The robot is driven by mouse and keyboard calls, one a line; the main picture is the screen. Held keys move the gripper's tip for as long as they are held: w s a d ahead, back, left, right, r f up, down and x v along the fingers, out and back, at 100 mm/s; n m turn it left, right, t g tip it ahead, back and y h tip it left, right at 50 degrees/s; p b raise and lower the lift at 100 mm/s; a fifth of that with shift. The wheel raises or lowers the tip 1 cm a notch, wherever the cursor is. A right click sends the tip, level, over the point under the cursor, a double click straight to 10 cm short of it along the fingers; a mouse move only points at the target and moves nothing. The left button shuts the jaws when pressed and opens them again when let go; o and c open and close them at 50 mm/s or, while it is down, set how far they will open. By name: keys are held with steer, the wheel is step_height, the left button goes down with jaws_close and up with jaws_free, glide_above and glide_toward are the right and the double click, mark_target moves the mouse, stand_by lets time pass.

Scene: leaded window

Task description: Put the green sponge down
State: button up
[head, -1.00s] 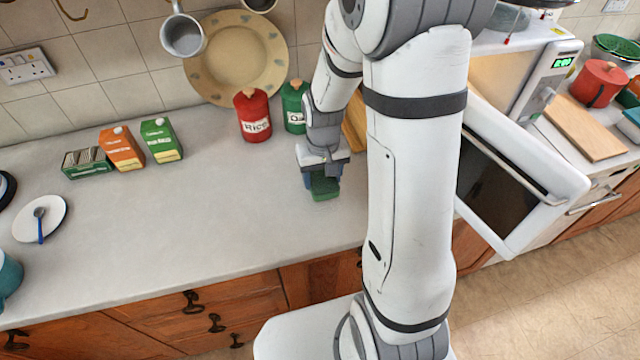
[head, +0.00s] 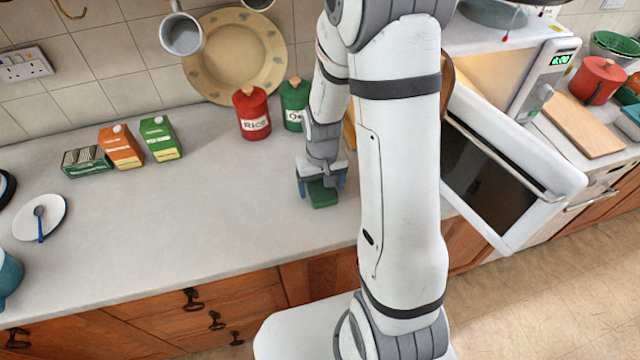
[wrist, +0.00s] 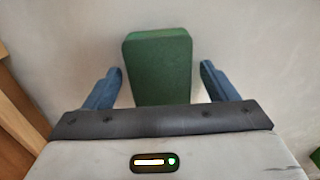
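The green sponge (head: 322,194) lies on the grey worktop (head: 220,195), in front of the red and green canisters. In the wrist view the sponge (wrist: 158,66) sits between my gripper's two blue fingers, with a clear gap on each side. My gripper (head: 321,187) is open around the sponge, just above the worktop, and its fingers do not touch the sponge. The near end of the sponge is hidden behind the gripper body in the wrist view.
A red Rice canister (head: 252,115) and a green canister (head: 294,106) stand behind the gripper. Cartons (head: 160,139) and a plate with a spoon (head: 39,217) are to the left. An open microwave door (head: 505,170) is at right. The worktop left of the sponge is clear.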

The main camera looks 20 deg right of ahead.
mark_target(322, 187)
steer(key=shift+r, duration=0.1)
step_height(322, 187, up, 12)
steer(key=s+r+t, duration=0.3)
steer(key=s+r, duration=0.7)
steer(key=s, duration=0.4)
steer(key=shift+s+a+r+t+b, duration=0.15)
steer(key=shift+a+r+t+b, duration=0.15)
steer(key=shift+r+b, duration=0.15)
steer(key=shift+d+f+b, duration=0.1)
steer(key=shift+f+b, duration=0.55)
steer(key=shift+f, duration=0.2)
stand_by(0.8)
